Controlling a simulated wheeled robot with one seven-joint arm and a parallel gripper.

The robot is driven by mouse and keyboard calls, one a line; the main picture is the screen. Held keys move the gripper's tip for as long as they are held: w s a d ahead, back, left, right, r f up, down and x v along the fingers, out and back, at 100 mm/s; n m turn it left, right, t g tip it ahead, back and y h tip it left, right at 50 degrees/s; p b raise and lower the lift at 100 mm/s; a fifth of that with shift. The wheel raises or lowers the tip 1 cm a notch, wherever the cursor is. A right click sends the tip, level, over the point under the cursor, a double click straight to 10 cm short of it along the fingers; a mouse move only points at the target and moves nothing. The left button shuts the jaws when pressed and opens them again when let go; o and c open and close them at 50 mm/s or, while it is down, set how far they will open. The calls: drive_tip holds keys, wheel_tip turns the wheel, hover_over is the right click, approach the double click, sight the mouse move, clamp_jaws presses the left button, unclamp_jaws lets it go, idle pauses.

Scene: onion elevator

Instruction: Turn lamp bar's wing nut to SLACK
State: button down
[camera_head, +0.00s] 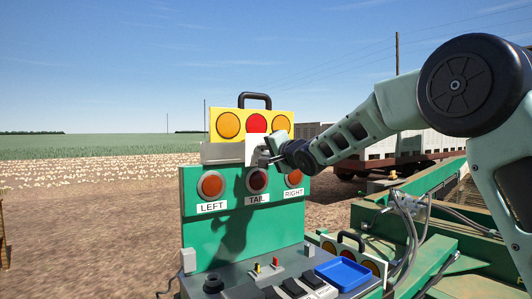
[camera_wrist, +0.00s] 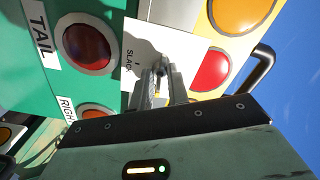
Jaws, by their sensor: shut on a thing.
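The yellow lamp bar (camera_head: 270,116) stands on top of the green panel, with a black handle, a red lamp and amber lamps. Below its red lamp is a white plate; in the wrist view this plate (camera_wrist: 133,48) carries the partly covered word SLACK and a short mark. My gripper (camera_head: 268,159) reaches in from the right at the plate. In the wrist view my gripper (camera_wrist: 161,75) is shut on the grey wing nut (camera_wrist: 160,70), which sits between the fingertips. The fingers hide much of the nut, so its exact angle is hard to tell.
The green panel (camera_head: 240,235) bears round lamps labelled LEFT (camera_head: 210,184), TAIL (camera_head: 257,181) and RIGHT (camera_head: 293,178). Below is a console with switches and a blue tray (camera_head: 343,273). Another lamp bar with a black handle lies low behind it. Machine rails and cables are at right.

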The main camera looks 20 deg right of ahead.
drive_tip(key=m+b, duration=0.5)
drive_tip(key=m, duration=0.3)
drive_tip(key=m+b, duration=0.5)
drive_tip(key=m, duration=0.3)
drive_tip(key=m+b, duration=0.5)
drive_tip(key=m, duration=0.4)
drive_tip(key=shift+f, duration=0.25)
drive_tip(key=n+b, duration=0.2)
drive_tip(key=n, duration=0.4)
idle(1.8)
drive_tip(key=shift+n, duration=0.3)
